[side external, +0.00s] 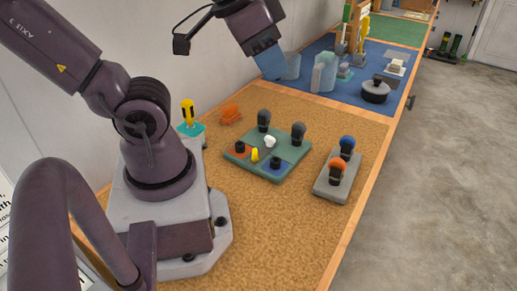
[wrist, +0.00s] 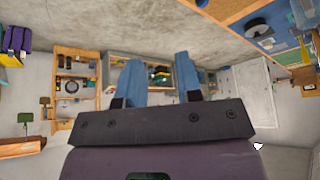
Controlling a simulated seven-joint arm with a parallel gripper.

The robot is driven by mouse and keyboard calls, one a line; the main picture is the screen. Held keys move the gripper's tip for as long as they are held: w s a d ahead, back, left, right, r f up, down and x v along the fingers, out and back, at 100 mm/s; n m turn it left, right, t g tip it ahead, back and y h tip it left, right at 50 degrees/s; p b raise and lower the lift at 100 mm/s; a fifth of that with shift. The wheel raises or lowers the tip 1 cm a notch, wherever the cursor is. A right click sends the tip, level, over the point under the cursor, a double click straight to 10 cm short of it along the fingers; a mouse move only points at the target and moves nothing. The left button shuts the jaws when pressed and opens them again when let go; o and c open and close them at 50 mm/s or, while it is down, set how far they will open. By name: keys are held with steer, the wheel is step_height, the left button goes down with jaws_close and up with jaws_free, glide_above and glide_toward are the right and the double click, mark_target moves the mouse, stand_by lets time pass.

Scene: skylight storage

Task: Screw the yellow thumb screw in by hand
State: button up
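The yellow thumb screw (side external: 255,156) stands at the front middle of a green board (side external: 250,169) in the side external view. My gripper (side external: 270,66) is high above and behind the board, well apart from the screw. In the wrist view my two blue fingers (wrist: 158,80) are spread apart with nothing between them. The wrist camera faces the room, and the board and screw do not show there. How deep the screw sits cannot be told.
A white knob (side external: 269,141) and several dark knobs share the board. A grey block (side external: 338,187) with blue-topped and orange-topped knobs stands to the right. A yellow-handled screwdriver (side external: 187,112) stands in a teal holder at left. The cork mat (side external: 270,240) in front is clear.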

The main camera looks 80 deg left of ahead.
stand_by(0.4)
steer(key=shift+o, duration=0.7)
steer(key=n+g, duration=0.6)
steer(key=n, duration=0.9)
glide_above(255, 150)
steer(key=f, duration=2.3)
steer(key=shift+s+d, duration=0.1)
steer(key=shift+s, duration=0.15)
steer(key=shift+w, duration=0.2)
steer(key=shift+f, duration=3.8)
steer(key=shift+f, duration=0.15)
